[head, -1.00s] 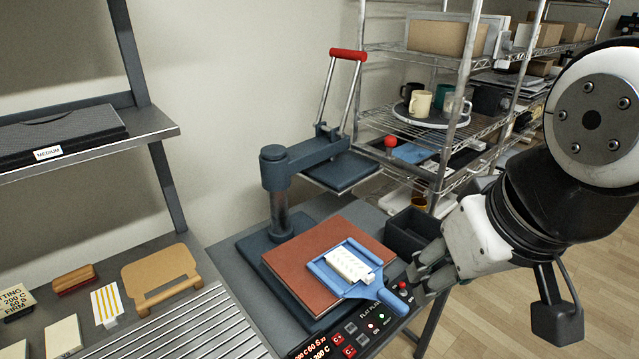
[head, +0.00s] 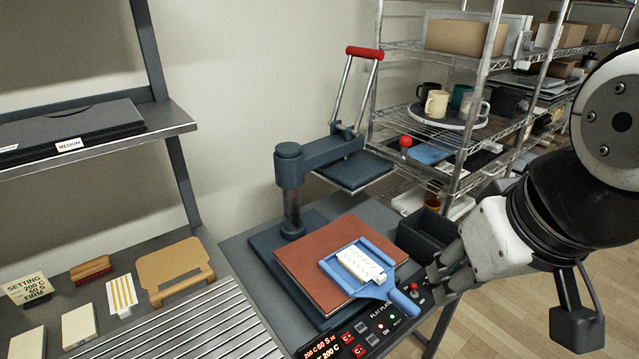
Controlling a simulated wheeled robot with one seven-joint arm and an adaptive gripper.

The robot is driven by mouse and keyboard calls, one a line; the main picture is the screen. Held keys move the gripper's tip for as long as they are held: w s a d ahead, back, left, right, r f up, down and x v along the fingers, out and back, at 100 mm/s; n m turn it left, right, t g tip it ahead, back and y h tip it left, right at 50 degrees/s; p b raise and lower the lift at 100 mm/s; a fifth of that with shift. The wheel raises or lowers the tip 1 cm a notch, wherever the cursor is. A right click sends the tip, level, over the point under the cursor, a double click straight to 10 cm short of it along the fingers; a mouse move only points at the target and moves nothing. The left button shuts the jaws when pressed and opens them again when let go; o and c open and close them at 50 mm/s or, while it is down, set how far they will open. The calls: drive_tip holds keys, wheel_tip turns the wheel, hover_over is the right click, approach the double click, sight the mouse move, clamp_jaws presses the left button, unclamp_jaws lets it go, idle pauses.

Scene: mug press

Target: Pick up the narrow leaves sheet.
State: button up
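No sheet in view can be surely told as the narrow leaves sheet. A small white sheet with yellow stripes (head: 122,295) lies on the left bench. A pale item with a faint, unclear pattern (head: 360,265) lies in a blue handled tray (head: 393,262) on the brown pad of the press. My gripper (head: 450,278) is at the right, beside the tray's handle and near the black bin. No item shows in it. Its fingers are seen at an angle, so their opening is unclear.
The press (head: 291,165) stands behind the brown pad (head: 300,262), its red-handled lever raised. A control panel (head: 360,338) is in front. A black open bin (head: 425,233) stands right of the pad. Mugs (head: 437,103) stand on the wire rack. A wooden board (head: 172,262) and blocks lie left.

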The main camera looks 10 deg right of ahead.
drive_tip(key=w+f+m+g+b, duration=0.1)
drive_tip(key=w+f+m, duration=0.15)
drive_tip(key=w, duration=0.45)
drive_tip(key=m+g+b, duration=0.4)
drive_tip(key=m, duration=0.6)
hover_over(380, 278)
drive_tip(key=shift+n, duration=0.25)
wheel_tip(380, 278, down, 24)
drive_tip(key=shift+s+f, duration=0.1)
drive_tip(key=shift+s, duration=0.05)
drive_tip(key=shift+w+f, duration=0.2)
drive_tip(key=shift+f, duration=2.15)
clamp_jaws()
